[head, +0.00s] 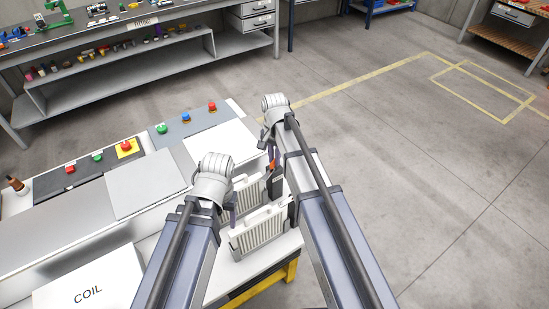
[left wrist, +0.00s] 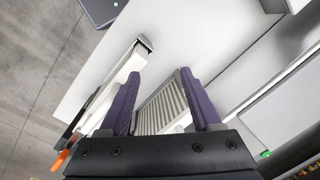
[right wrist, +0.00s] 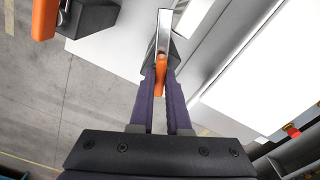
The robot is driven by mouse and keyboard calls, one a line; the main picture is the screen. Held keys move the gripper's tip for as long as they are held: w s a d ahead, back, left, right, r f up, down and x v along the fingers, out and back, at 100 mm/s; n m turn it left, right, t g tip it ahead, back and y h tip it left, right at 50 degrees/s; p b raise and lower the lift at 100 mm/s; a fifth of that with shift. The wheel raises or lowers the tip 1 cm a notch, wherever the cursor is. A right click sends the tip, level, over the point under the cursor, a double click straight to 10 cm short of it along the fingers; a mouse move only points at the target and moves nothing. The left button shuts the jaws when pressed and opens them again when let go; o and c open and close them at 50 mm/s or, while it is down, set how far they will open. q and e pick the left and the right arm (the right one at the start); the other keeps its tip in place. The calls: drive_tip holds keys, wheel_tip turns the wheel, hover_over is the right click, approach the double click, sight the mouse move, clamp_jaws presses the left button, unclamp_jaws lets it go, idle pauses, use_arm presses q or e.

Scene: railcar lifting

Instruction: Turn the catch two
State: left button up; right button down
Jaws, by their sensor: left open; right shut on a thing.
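An orange-handled catch (right wrist: 160,82) with a metal plate and dark base shows in the right wrist view. My right gripper (right wrist: 162,72) is shut on its orange handle. In the head view the dark body of a catch (head: 275,183) stands beside the white ribbed blocks, below my right gripper (head: 271,157). A second orange handle (right wrist: 44,18) shows at the upper left of the right wrist view. My left gripper (left wrist: 162,88) is open above a white ribbed block (left wrist: 165,108), its fingers apart. I cannot tell which catch is number two.
Two ribbed blocks, nearer (head: 262,233) and farther (head: 244,193), stand at the bench end. A panel with coloured buttons (head: 105,158) and a box marked COIL (head: 92,285) are on the left. A workbench (head: 130,50) stands behind. The floor at right is clear.

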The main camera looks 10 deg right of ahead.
drive_tip(key=m, duration=0.4)
drive_tip(key=shift+m, duration=0.6)
drive_tip(key=c, duration=0.9)
unclamp_jaws()
drive_tip(key=shift+r, duration=0.1)
wheel_tip(320, 180, up, 8)
drive_tip(key=p, duration=0.8)
drive_tip(key=shift+f, duration=0.2)
drive_tip(key=shift+s+f, duration=0.1)
drive_tip(key=shift+s, duration=0.05)
